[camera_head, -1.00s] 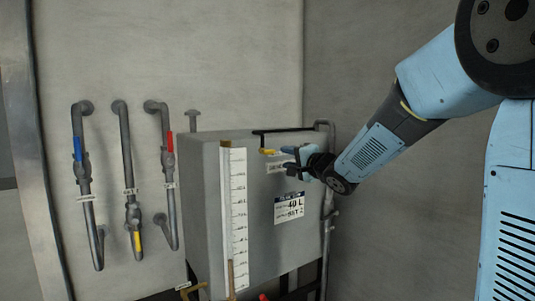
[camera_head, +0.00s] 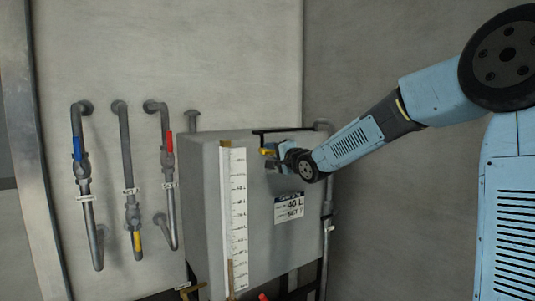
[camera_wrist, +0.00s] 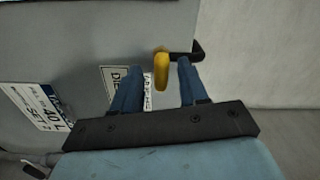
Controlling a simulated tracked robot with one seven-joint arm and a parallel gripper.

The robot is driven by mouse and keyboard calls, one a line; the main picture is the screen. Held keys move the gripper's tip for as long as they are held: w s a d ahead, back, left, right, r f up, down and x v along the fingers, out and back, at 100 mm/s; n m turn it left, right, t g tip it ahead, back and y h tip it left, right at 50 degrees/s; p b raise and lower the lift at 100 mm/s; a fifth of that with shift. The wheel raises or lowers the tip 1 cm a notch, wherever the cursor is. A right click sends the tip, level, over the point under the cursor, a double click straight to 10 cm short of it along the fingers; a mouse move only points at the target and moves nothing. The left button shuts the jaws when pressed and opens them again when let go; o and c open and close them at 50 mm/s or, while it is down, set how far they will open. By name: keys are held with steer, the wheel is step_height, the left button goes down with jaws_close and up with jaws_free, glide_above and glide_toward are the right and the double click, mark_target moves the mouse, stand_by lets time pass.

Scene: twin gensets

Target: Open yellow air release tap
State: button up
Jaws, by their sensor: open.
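The yellow tap handle (camera_wrist: 161,72) sits at the upper front of the grey tank, on a dark pipe (camera_wrist: 185,56). In the wrist view it lies just ahead of my gripper (camera_wrist: 156,72), between the lines of its two blue fingers. The fingers are apart and nothing is held. In the head view a small part of the yellow handle (camera_head: 267,152) shows at the left of my gripper (camera_head: 268,158), which partly hides it. I cannot tell whether a finger touches it.
The grey tank (camera_head: 205,190) carries a white level scale (camera_head: 232,220) and a 40 L label (camera_head: 289,207). Pipes with a blue handle (camera_head: 77,149), a red handle (camera_head: 169,141) and a yellow handle (camera_head: 137,241) run on the left wall. A vertical pipe (camera_head: 327,235) stands right of the tank.

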steer(key=shift+x, duration=1.4)
jaws_close()
